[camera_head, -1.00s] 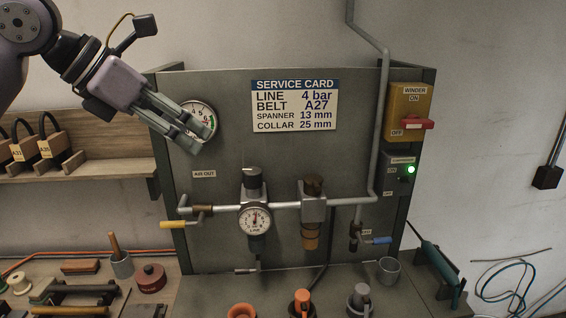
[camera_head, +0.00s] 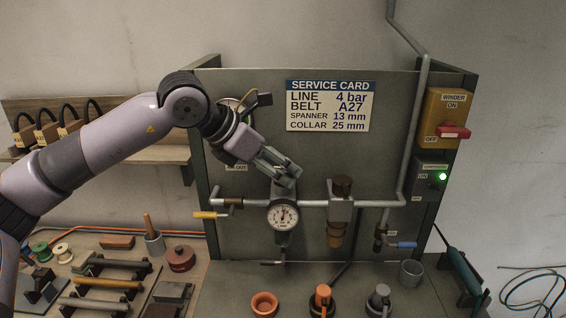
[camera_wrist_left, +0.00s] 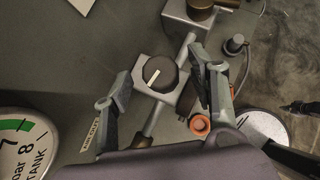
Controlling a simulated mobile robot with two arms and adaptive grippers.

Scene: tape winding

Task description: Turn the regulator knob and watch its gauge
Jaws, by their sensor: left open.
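The regulator knob (camera_wrist_left: 160,73) is black and round with a white pointer line, in the left wrist view. It sits on a grey regulator body between the two fingers of my left gripper (camera_wrist_left: 163,84), which is open, with space on both sides of the knob. In the head view my left gripper (camera_head: 287,178) is at the top of the regulator and hides the knob. The round white LINE gauge (camera_head: 283,214) is just below the gripper, its needle pointing roughly upward. Its exact reading is too small to tell. My right gripper is not in view.
The service card (camera_head: 330,106) reads LINE 4 bar. A second bowl unit (camera_head: 341,206) stands right of the regulator on the pipe. The tank gauge (camera_wrist_left: 22,148) is near the gripper's left. A yellow-handled valve (camera_head: 208,214) and blue-handled valve (camera_head: 402,245) flank the line.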

